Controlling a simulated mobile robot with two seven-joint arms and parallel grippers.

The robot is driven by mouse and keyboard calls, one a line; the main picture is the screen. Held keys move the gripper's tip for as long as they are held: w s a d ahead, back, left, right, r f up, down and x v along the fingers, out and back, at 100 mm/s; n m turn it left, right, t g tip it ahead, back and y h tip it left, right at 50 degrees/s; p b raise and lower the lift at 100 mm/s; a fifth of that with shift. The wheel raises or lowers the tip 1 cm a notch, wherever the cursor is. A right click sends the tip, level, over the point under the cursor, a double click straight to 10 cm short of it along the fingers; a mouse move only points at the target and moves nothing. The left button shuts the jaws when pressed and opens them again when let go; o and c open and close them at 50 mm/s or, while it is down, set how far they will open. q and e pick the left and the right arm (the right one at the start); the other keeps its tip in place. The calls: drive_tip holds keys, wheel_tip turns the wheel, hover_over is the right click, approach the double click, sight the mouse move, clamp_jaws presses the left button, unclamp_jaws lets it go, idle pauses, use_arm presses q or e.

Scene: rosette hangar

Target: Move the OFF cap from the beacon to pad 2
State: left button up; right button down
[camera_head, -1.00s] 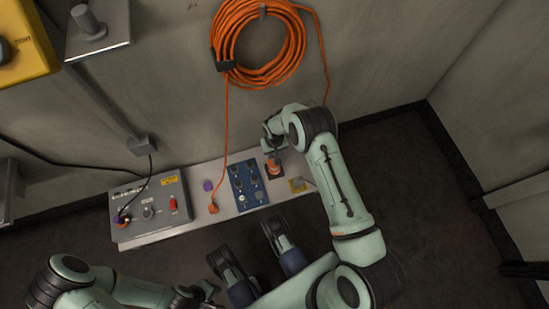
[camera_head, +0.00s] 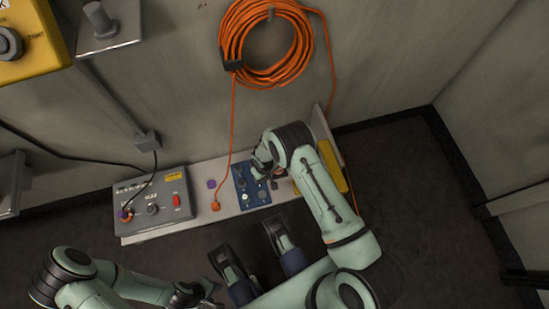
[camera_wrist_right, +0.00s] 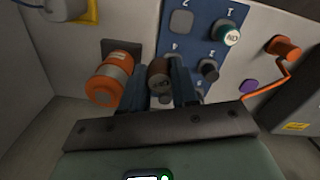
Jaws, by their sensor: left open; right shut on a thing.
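The OFF cap, a dark brown cylinder (camera_wrist_right: 160,76), is between the blue fingers of my right gripper (camera_wrist_right: 165,82), which is shut on it; its lettering is unreadable. The gripper is beside the orange beacon (camera_wrist_right: 110,76), which stands apart from the cap. The blue pad panel (camera_wrist_right: 195,45) is just ahead. Pad 2 (camera_wrist_right: 181,22) shows as a bare grey square. A teal cap with white lettering (camera_wrist_right: 228,33) is at pad 1. In the head view my right gripper (camera_head: 265,173) is over the blue panel (camera_head: 246,188). My left gripper (camera_head: 206,292) is low at the bottom, open.
A grey control box (camera_head: 152,207) with a red switch stands at the left of the bench. A purple button (camera_head: 211,184) and an orange plug (camera_head: 215,206) lie between box and panel. An orange cable coil (camera_head: 267,45) hangs on the wall above. A black cap (camera_wrist_right: 208,69) stands low on the panel.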

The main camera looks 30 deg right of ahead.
sight(262, 194)
drive_tip(key=shift+n, duration=0.9)
drive_tip(key=shift+s+a+f, duration=0.45)
drive_tip(key=shift+a+f, duration=0.15)
drive_tip(key=shift+f, duration=0.8)
drive_tip(key=shift+s+a+f, duration=0.45)
drive_tip(key=shift+a+f, duration=0.15)
drive_tip(key=shift+f, duration=0.8)
drive_tip(key=shift+s+a+f, duration=0.45)
drive_tip(key=shift+a+f, duration=0.15)
drive_tip(key=shift+f, duration=0.8)
drive_tip(key=shift+b, duration=0.35)
drive_tip(key=shift+f+b, duration=0.5)
drive_tip(key=shift+b, duration=0.15)
drive_tip(key=c, duration=0.8)
unclamp_jaws()
